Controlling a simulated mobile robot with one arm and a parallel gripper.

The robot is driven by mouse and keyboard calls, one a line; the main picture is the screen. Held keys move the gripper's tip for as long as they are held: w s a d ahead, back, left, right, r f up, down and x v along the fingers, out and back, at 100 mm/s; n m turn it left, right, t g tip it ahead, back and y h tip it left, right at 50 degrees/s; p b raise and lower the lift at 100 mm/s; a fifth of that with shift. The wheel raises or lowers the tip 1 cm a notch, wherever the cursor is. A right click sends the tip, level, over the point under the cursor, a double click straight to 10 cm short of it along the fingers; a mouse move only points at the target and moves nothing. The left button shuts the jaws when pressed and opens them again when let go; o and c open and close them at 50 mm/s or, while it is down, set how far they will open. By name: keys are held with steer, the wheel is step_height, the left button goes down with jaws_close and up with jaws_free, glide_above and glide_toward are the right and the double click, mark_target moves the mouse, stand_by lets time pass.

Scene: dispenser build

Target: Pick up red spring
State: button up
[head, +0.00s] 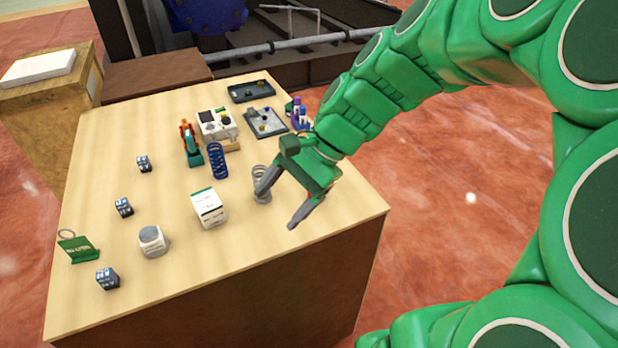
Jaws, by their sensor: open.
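I cannot make out a clear red spring in the head view. The only red-orange thing is an upright red-orange and teal item (190,142) at the middle of the table, too small to tell whether a spring is part of it. A blue spring (218,161) stands upright just right of it. A grey spring (261,184) stands further right, partly hidden by a finger of my gripper (278,207). My gripper is open and points down near the table's right side, with nothing visible between its fingers. I cannot tell whether the finger touches the grey spring.
The wooden table (110,150) holds a white box (208,208), a grey-white rounded block (152,241), several dark dice-like blocks (123,207), a green stand (78,247), a white device (216,124) and dark trays (251,91) at the back. The table's left middle is mostly free.

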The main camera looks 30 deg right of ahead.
steer(key=w+d+m+t+y, duration=0.1)
steer(key=w+d+m+t, duration=0.35)
steer(key=d+m, duration=0.4)
steer(key=w+d+m+t+y, duration=0.1)
steer(key=w+d+m+t, duration=0.4)
steer(key=d, duration=0.6)
step_height(320, 180, down, 9)
steer(key=shift+m+g, duration=0.35)
steer(key=shift+m, duration=0.1)
steer(key=shift+s+a+x, duration=0.1)
steer(key=shift+s+x, duration=0.05)
steer(key=shift+x, duration=1.85)
steer(key=shift+s+a+x, duration=0.1)
steer(key=shift+s+x, duration=0.05)
steer(key=shift+x, duration=1.85)
steer(key=shift+f, duration=0.1)
steer(key=c, duration=1.1)
